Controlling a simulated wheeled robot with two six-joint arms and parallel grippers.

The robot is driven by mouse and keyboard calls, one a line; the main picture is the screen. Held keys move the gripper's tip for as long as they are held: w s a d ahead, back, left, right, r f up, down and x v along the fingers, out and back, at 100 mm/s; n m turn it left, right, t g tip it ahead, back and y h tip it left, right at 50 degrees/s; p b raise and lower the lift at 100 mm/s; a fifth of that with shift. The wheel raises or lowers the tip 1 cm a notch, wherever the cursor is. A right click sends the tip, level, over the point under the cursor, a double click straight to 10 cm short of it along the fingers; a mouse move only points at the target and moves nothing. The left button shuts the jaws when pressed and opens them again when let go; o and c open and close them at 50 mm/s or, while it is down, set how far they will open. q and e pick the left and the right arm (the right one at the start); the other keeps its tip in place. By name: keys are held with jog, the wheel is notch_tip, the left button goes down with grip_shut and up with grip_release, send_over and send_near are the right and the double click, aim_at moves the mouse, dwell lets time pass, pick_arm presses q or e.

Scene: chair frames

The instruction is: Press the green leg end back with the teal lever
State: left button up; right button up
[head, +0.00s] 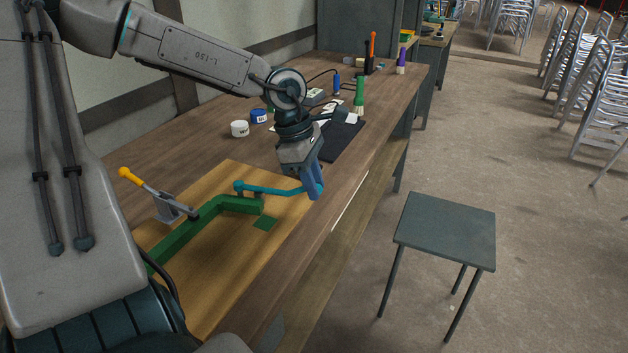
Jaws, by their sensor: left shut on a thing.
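The teal lever (270,190) lies over the wooden board (222,274), running from its pivot at the left to its free end at the right. My left gripper (314,188) points down and is shut on the lever's free end, near the table's front edge. The green leg (185,238) lies on the board and bends towards the lever. Its end (245,205) is just below the lever, beside a flat green square (265,223) on the board. I cannot tell whether the lever touches the leg end. My right gripper is not in view.
A clamp with a yellow handle (132,177) stands on the board's left part. White (240,129) and blue (258,116) tubs, a dark mat (343,140) and a green-handled brush (359,92) lie farther back. A grey stool (447,230) stands on the open floor at right.

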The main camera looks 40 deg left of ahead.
pick_arm(q)
jog(key=shift+s+d+b, duration=0.4)
jog(key=shift+s, duration=0.2)
jog(key=shift+s+d+b, duration=0.25)
jog(key=shift+s+b, duration=0.15)
jog(key=shift+s, duration=0.3)
jog(key=shift+s+d+b, duration=0.25)
jog(key=shift+s+b, duration=0.1)
jog(key=shift+s, duration=0.35)
jog(key=shift+s+d, duration=0.1)
jog(key=shift+s, duration=0.3)
